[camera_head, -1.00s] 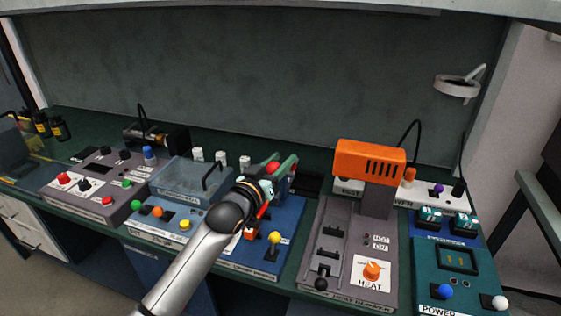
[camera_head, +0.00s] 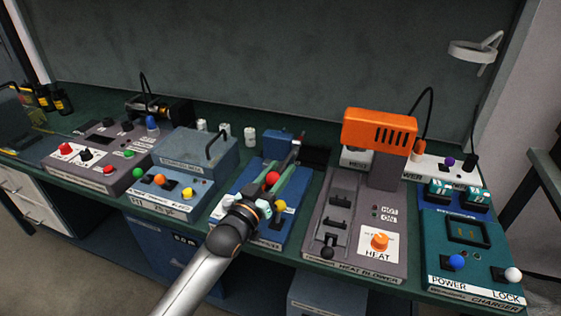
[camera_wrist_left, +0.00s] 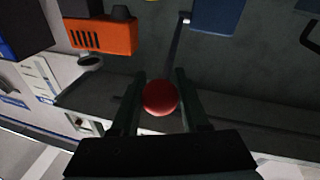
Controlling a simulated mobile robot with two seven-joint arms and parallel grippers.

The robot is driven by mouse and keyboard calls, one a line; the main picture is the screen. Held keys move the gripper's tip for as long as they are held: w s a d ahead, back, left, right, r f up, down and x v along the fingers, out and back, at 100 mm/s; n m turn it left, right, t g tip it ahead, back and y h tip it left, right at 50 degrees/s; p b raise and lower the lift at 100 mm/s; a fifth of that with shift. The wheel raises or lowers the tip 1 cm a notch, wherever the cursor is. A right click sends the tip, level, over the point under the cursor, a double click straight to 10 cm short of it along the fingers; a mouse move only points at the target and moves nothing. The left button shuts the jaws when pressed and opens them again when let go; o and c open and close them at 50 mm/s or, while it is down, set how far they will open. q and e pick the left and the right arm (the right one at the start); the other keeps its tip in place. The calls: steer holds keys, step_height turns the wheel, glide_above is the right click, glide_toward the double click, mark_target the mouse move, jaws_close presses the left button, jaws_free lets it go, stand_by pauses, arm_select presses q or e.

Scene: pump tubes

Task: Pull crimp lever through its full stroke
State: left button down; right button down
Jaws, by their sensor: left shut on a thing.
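The crimp lever's red ball knob (camera_head: 272,178) is between the two green-grey fingers of my left gripper (camera_head: 277,180), above the blue crimp station (camera_head: 246,176). In the left wrist view the red knob (camera_wrist_left: 160,97) sits between the fingers of my left gripper (camera_wrist_left: 160,105). The fingers are shut on it. A dark lever rod (camera_wrist_left: 178,48) runs from the knob towards a blue block (camera_wrist_left: 216,14). The blue block (camera_head: 277,143) stands at the back of the station. My wrist hides part of the station's front. My right gripper is not in view.
Right of the station stands a grey heat blower (camera_head: 350,230) with an orange head (camera_head: 380,130). Left is a blue unit with a clear cover (camera_head: 190,150) and handle. Several white caps (camera_head: 250,134) stand behind. A teal charger (camera_head: 470,262) is at far right.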

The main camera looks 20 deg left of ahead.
arm_select(q)
steer(key=shift+s+d+f, duration=0.1)
steer(key=shift+s+f, duration=0.05)
steer(key=shift+f, duration=0.4)
steer(key=shift+s+d+f, duration=0.1)
steer(key=shift+f, duration=0.4)
steer(key=c, duration=0.8)
jaws_free()
steer(key=shift+c, duration=0.2)
steer(key=o, duration=0.4)
steer(key=shift+r, duration=0.2)
steer(key=shift+a, duration=0.1)
steer(key=v, duration=1.2)
steer(key=shift+s+b, duration=0.2)
steer(key=shift+b, duration=0.1)
